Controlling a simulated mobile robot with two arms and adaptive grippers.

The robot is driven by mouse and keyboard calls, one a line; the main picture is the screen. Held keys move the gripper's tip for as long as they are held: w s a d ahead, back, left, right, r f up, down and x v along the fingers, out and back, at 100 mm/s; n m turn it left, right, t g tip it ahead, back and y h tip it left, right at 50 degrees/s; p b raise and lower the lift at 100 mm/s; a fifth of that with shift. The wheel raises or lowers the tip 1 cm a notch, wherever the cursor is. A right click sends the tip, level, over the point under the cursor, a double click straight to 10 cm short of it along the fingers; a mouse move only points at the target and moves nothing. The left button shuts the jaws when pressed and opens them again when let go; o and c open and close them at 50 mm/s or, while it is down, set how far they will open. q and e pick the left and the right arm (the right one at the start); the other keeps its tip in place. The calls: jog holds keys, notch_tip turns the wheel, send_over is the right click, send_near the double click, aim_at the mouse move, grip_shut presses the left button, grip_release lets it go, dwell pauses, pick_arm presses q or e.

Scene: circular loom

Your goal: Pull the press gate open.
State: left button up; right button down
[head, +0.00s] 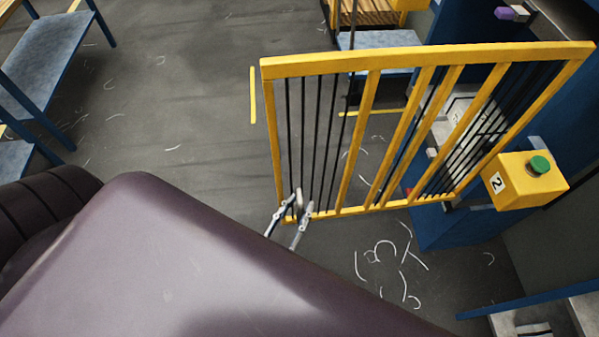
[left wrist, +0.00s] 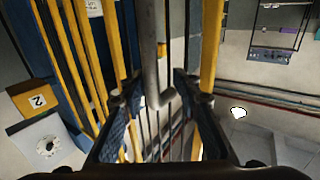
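The press gate (head: 428,57) is a yellow frame with yellow and black upright bars. It stands upright in the head view, its right end beside the blue press (head: 575,105). A grey bar handle (head: 299,198) is at its lower left corner; in the left wrist view it is a bent grey tube (left wrist: 150,55). My left gripper (head: 293,212) is at this handle. In the left wrist view, its two fingers (left wrist: 157,88) are spread on either side of the tube, with gaps showing on both sides. My right gripper is out of view.
A yellow box with a green button (head: 538,166) and a "2" label is at the gate's right end. Blue-framed tables (head: 45,50) stand at the far left. The grey floor (head: 185,110) left of the gate is clear, with a yellow line (head: 252,95) on it.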

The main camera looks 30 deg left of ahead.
pick_arm(q)
jog(key=shift+w+d, duration=0.1)
jog(key=shift+d, duration=0.05)
jog(key=shift+s+d, duration=0.1)
jog(key=shift+s, duration=0.15)
jog(key=s, duration=1.1)
jog(key=shift+s, duration=0.35)
